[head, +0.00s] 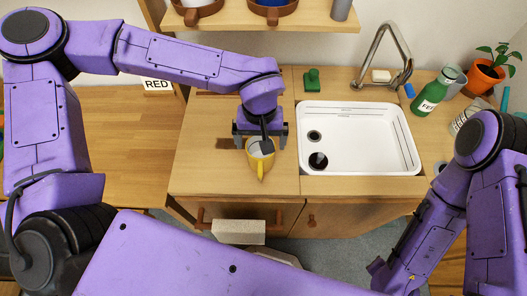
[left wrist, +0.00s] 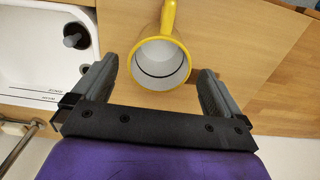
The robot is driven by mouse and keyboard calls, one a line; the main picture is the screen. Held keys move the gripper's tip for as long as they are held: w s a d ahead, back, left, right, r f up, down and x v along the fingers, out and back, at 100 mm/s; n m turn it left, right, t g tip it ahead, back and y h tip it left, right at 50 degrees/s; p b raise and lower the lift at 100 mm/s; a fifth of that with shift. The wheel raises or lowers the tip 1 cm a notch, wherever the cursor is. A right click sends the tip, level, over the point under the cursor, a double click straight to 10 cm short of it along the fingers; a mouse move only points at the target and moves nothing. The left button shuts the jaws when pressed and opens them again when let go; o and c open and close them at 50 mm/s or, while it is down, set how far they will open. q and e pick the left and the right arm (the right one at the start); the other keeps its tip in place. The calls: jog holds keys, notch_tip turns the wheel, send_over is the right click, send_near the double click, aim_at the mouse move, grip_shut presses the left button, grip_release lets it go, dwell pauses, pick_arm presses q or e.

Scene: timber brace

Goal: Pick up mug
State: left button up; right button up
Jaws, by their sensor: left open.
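A yellow mug (head: 261,166) with a pale grey inside stands on the wooden counter, left of the sink. In the left wrist view the mug (left wrist: 161,62) shows its open mouth, with its handle pointing to the top of the picture. My left gripper (head: 260,140) is over the mug. In the left wrist view its two fingers (left wrist: 158,88) are open, one on each side of the mug, with gaps to both. My right arm comes in at the right of the head view, but its gripper fingers are not visible.
A white sink (head: 361,150) lies right of the mug, with a tap (head: 385,55) behind it. A green bottle (head: 432,95) and a potted plant (head: 485,78) stand at the back right. A shelf (head: 315,18) hangs above.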

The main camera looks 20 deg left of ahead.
aim_at(261, 156)
pick_arm(q)
notch_tip(261, 156, down, 8)
jog(key=shift+r+p, duration=0.1)
jog(key=shift+p, duration=0.3)
jog(key=c, duration=1)
